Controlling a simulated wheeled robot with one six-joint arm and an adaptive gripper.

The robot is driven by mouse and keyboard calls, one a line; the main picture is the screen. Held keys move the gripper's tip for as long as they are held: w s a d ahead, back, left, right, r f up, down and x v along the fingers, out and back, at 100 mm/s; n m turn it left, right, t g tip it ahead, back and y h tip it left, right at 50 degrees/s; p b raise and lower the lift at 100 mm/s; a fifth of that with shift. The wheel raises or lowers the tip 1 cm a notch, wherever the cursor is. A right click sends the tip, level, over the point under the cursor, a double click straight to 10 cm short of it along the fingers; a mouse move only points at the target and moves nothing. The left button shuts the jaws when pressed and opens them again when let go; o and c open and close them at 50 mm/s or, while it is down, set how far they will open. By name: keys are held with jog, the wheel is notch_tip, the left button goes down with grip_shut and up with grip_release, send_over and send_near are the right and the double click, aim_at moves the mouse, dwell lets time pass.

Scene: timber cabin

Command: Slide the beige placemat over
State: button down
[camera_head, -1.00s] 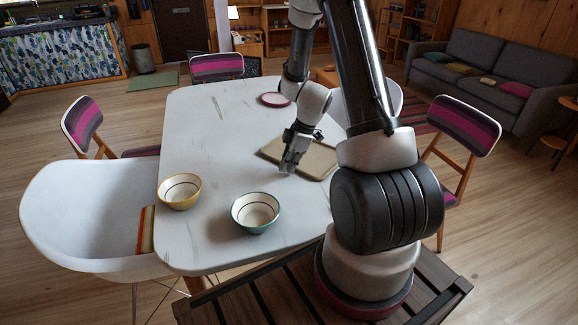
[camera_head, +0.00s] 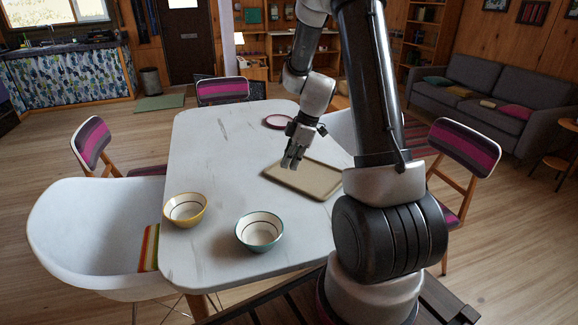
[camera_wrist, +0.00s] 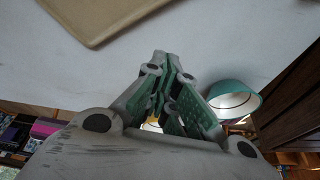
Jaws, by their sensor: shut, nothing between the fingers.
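The beige placemat (camera_head: 310,182) lies flat on the white table, right of its middle, with a slightly raised, darker rim. In the wrist view its near corner and part of its surface (camera_wrist: 95,18) show at the upper left. My gripper (camera_head: 289,167) points down with its fingers together and nothing between them. In the head view the fingertips overlap the placemat's left part. They look raised above it, and I see no clear contact. In the wrist view the fingertips (camera_wrist: 163,55) appear apart from the placemat, against the white table top.
A yellow bowl (camera_head: 185,209) and a teal bowl (camera_head: 260,231) stand on the table's (camera_head: 210,150) near side. A pink-rimmed plate (camera_head: 277,121) lies beyond the placemat. Chairs surround the table. The table top left of the placemat is clear.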

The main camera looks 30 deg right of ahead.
aim_at(323, 196)
jog(key=c, duration=2.2)
grip_release()
jog(key=o, duration=0.3)
jog(key=shift+d, duration=0.1)
jog(key=o, duration=1)
jog(key=s+d, duration=0.1)
jog(key=s+d+m, duration=0.1)
jog(key=d, duration=0.1)
jog(key=s+d+m, duration=0.1)
jog(key=d, duration=0.1)
jog(key=shift+s+f+t, duration=0.1)
jog(key=shift+s+t, duration=0.2)
jog(key=shift+s, duration=0.1)
jog(key=shift+o, duration=0.5)
jog(key=s+d+m, duration=0.1)
jog(key=m, duration=0.3)
jog(key=s+d+f+m, duration=0.1)
jog(key=s+m, duration=0.1)
jog(key=m, duration=0.2)
jog(key=s+d+m+h, duration=0.1)
jog(key=m, duration=0.3)
jog(key=shift+s+d+f, duration=0.2)
jog(key=shift+d+f, duration=0.05)
jog(key=m, duration=0.4)
jog(key=d+m, duration=0.1)
jog(key=m, duration=0.3)
jog(key=f+m+h, duration=0.1)
jog(key=m, duration=0.3)
jog(key=shift+s+d+m+t, duration=0.2)
jog(key=shift+s+m+t, duration=0.2)
